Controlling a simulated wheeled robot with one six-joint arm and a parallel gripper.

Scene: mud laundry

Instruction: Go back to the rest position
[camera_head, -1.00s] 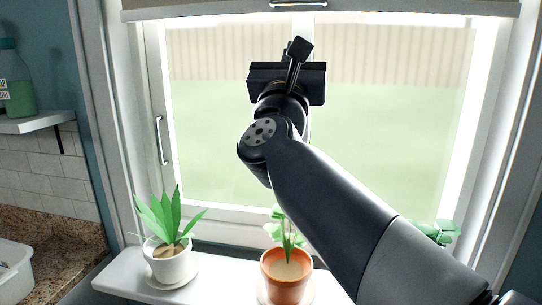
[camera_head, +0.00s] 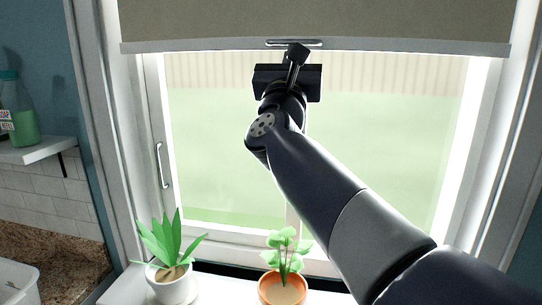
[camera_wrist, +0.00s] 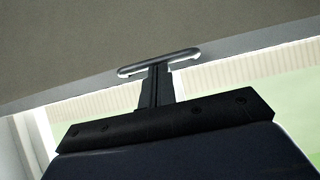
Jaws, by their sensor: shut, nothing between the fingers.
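My gripper (camera_head: 298,50) is in front of the window, at the end of my raised arm. Its fingers are shut and empty. In the head view their tips overlap the lower edge of a grey-brown roller blind (camera_head: 200,25), just below its metal handle (camera_head: 295,43). In the wrist view the shut fingers (camera_wrist: 157,72) point up at the handle (camera_wrist: 160,62), which runs along the pale bottom bar. I cannot tell whether the fingertips touch it.
A white pot with a leafy plant (camera_head: 165,240) and an orange pot (camera_head: 284,289) with a green plant stand on the sill below my arm. A shelf (camera_head: 40,148) with a green bottle (camera_head: 22,125) is at left. Window frames flank the arm.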

